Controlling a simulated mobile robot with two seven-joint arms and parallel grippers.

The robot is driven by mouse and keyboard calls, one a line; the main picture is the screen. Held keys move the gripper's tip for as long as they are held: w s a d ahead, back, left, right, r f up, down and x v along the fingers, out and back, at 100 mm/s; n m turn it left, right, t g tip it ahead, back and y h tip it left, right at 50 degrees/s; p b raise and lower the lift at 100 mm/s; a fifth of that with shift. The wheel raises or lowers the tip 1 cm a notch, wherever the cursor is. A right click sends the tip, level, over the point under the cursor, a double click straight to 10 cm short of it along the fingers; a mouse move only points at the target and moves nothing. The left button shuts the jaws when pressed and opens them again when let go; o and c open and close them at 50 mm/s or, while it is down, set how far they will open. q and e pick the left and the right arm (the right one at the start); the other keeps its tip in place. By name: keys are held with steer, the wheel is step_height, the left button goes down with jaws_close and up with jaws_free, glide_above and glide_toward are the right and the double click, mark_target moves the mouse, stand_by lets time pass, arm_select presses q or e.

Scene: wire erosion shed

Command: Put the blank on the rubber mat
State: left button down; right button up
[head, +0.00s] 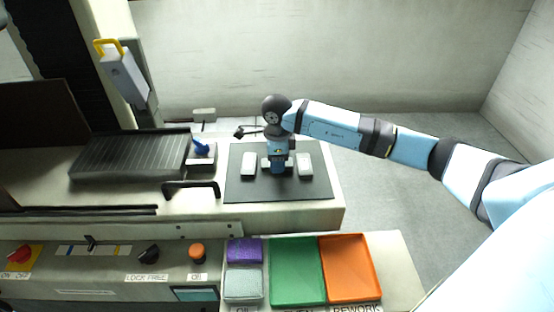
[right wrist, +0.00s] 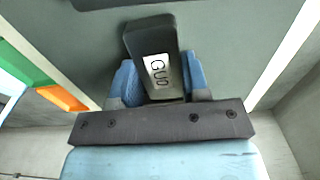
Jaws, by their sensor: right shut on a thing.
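The rubber mat (head: 285,190) is a dark flat sheet on the right part of the machine table. My right gripper (head: 278,167) is over the middle of it, pointing down. In the right wrist view, the gripper (right wrist: 166,85) is shut on the blank, a dark block (right wrist: 150,40) with a white, partly readable label. The blue fingers clasp its two sides. The blank is at or just above the mat; I cannot tell whether it touches. In the head view the gripper mostly hides it. My left gripper is not in view.
A ribbed dark plate (head: 130,158) and a black handle (head: 192,188) are to the left. Green (head: 296,270) and orange (head: 350,268) trays lie in front.

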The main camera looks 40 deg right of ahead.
steer(key=o, duration=0.8)
steer(key=shift+f, duration=0.2)
steer(key=o, duration=0.5)
steer(key=shift+c, duration=0.2)
steer(key=shift+r, duration=0.1)
step_height(320, 180, up, 12)
steer(key=shift+r, duration=0.15)
